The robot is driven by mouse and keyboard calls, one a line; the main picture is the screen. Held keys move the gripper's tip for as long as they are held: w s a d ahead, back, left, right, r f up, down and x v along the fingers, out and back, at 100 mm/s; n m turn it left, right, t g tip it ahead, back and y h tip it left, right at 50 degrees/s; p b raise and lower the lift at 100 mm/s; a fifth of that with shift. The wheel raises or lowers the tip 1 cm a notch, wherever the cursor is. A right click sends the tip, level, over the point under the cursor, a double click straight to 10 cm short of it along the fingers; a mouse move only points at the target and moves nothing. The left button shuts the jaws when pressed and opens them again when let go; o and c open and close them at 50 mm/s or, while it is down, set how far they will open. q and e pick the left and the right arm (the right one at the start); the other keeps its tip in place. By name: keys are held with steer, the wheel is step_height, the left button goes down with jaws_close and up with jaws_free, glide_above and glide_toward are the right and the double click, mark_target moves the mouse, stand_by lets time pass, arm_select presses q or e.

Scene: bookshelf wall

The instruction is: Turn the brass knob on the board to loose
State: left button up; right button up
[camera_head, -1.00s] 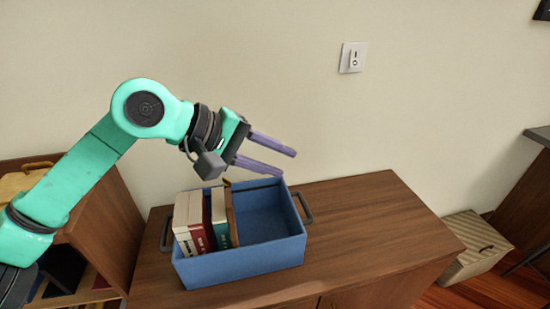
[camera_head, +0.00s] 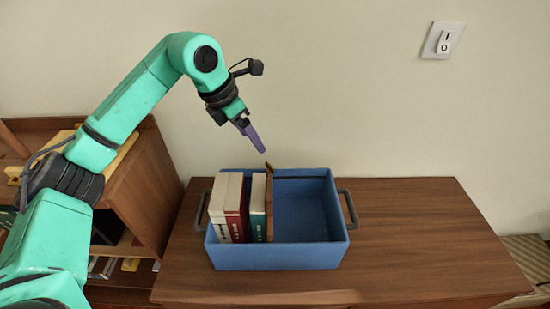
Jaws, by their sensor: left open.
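A thin brown wooden board (camera_head: 269,207) stands upright inside the blue bin (camera_head: 285,257), against the right side of a row of books. I cannot make out a brass knob on it; its top end is small and dark at this distance. My left gripper (camera_head: 262,150) is just above the board's top end, apart from it, with its purple fingers pointing down and to the right. The fingers overlap in this view; the gripper is open and I see nothing between them. My right gripper is out of view.
White, red and green books (camera_head: 229,207) fill the bin's left part; its right part is empty. The bin stands on a brown cabinet (camera_head: 420,235) with bare top to the right.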

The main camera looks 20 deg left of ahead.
arm_select(q)
steer(key=p, duration=0.1)
glide_toward(270, 165)
steer(key=p+x, duration=0.2)
steer(key=x, duration=0.5)
steer(key=shift+w+d+f, duration=0.1)
steer(key=shift+w+f, duration=0.05)
steer(key=shift+f, duration=0.55)
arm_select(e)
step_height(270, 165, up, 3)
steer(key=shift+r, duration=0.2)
arm_select(q)
steer(key=shift+w, duration=0.1)
jaws_close()
